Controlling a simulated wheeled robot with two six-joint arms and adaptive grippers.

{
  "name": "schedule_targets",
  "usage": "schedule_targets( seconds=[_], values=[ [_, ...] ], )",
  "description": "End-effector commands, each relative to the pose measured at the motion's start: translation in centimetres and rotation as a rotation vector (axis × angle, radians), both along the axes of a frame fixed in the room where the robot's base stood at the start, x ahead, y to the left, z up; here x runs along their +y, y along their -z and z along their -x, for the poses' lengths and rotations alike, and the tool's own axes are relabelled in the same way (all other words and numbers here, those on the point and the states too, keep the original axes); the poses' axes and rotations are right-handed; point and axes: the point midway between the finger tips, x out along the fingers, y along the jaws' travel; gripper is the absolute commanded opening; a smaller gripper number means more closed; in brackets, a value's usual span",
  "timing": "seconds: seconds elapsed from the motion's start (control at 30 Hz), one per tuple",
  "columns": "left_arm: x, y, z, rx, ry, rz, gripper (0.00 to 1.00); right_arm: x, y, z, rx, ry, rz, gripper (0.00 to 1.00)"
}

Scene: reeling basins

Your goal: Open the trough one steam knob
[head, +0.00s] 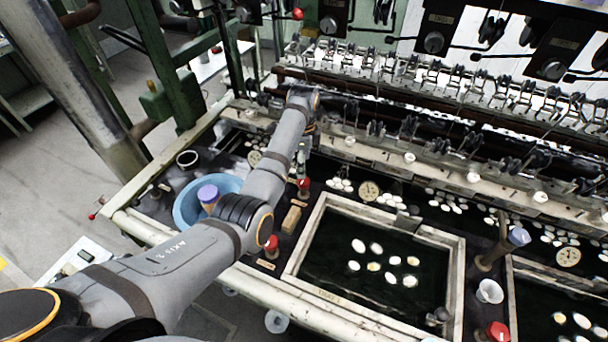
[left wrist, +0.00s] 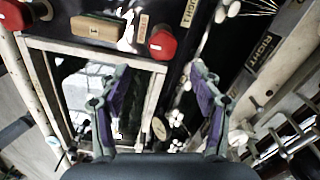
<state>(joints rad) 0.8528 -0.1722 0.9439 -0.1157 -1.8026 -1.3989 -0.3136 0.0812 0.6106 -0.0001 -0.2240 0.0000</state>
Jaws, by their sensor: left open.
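Two red knobs stand at the left end of the framed trough (head: 312,228), by a wooden block marked 1. The rear red knob (head: 304,185) is just below my left gripper (head: 303,158); the front red knob (head: 271,245) is nearer me. In the left wrist view, the rear red knob (left wrist: 163,42) lies just beyond the fingertips of my left gripper (left wrist: 160,67), between their lines and not touched. Its fingers are spread and empty. The front red knob (left wrist: 12,15) is at the upper left. My right gripper is out of view.
The wooden block (head: 291,219) sits between the knobs. A blue basin (head: 183,208) with a purple-topped item lies left of my forearm. The reeling machine's rail (head: 390,160) runs behind.

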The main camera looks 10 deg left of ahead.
Motion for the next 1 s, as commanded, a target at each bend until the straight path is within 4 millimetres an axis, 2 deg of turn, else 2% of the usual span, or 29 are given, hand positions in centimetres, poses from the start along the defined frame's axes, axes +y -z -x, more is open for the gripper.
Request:
schedule_targets(
  seconds=[0.17, 0.3, 0.47, 0.7, 0.77, 1.0],
  values=[
    [0.1, 3.9, 0.1, 0.004, 0.000, -0.001, 0.65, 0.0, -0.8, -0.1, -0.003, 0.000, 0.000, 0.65],
    [0.1, 6.2, 0.0, 0.003, 0.000, -0.001, 0.65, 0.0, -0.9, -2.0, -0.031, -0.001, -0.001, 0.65],
    [0.1, 7.4, -0.1, 0.000, -0.001, 0.000, 0.65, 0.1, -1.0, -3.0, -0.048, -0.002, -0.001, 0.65],
    [0.1, 7.6, -0.1, 0.000, -0.001, 0.000, 0.65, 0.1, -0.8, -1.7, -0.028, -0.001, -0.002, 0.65],
    [0.1, 7.5, -0.1, 0.000, -0.001, 0.000, 0.59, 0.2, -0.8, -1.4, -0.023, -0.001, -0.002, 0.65],
    [0.0, 7.5, -0.1, 0.000, -0.001, 0.000, 0.27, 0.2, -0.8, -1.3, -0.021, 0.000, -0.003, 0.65]
  ],
)
